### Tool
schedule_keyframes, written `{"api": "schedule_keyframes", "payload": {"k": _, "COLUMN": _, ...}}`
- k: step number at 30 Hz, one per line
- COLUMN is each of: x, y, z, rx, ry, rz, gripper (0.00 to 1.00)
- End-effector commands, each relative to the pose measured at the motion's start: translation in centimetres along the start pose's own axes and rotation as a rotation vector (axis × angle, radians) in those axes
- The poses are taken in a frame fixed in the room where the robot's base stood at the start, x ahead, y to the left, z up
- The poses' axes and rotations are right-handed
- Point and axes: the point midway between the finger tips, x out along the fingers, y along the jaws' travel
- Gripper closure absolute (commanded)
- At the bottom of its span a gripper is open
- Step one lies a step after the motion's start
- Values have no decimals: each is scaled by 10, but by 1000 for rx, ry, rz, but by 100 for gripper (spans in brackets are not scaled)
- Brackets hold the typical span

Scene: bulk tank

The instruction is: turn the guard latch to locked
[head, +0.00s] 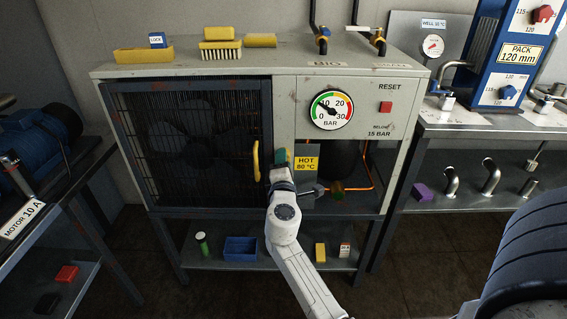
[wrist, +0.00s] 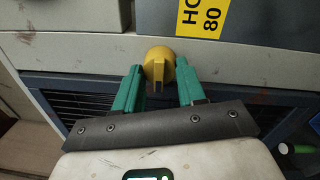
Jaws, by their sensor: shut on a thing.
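The guard latch (wrist: 157,66) is a small yellow knob on the pale frame strip of the cabinet, seen in the wrist view. My gripper (wrist: 159,72) has its two green fingers on either side of it and is shut on it. In the head view my gripper (head: 281,160) reaches the frame post just right of the guard (head: 133,150), a dark mesh door with a yellow handle (head: 256,161). The guard looks closed. My gripper hides the latch in the head view, and I cannot read any lock marking near it.
A yellow "HOT 80 °C" label (head: 306,163) and orange pipework (head: 370,165) are close right of my gripper. A pressure gauge (head: 331,110) is above. The lower shelf holds a blue bin (head: 240,248).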

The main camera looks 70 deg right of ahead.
Motion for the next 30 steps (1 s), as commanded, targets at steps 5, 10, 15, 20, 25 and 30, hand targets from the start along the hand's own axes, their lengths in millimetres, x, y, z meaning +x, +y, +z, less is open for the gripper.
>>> {"api": "schedule_keyframes", "payload": {"k": 5, "x": -1, "y": -1, "z": -2, "rx": -3, "ry": 5, "rz": -1, "gripper": 91}}
{"api": "schedule_keyframes", "payload": {"k": 10, "x": -1, "y": -1, "z": -2, "rx": -2, "ry": 4, "rz": -1, "gripper": 47}}
{"api": "schedule_keyframes", "payload": {"k": 15, "x": 0, "y": 0, "z": -1, "rx": -1, "ry": 2, "rz": 0, "gripper": 35}}
{"api": "schedule_keyframes", "payload": {"k": 20, "x": 0, "y": 0, "z": -1, "rx": -1, "ry": 1, "rz": 0, "gripper": 35}}
{"api": "schedule_keyframes", "payload": {"k": 25, "x": -10, "y": 0, "z": -1, "rx": -2, "ry": 3, "rz": 0, "gripper": 35}}
{"api": "schedule_keyframes", "payload": {"k": 30, "x": -39, "y": -1, "z": -1, "rx": -3, "ry": 5, "rz": 0, "gripper": 35}}
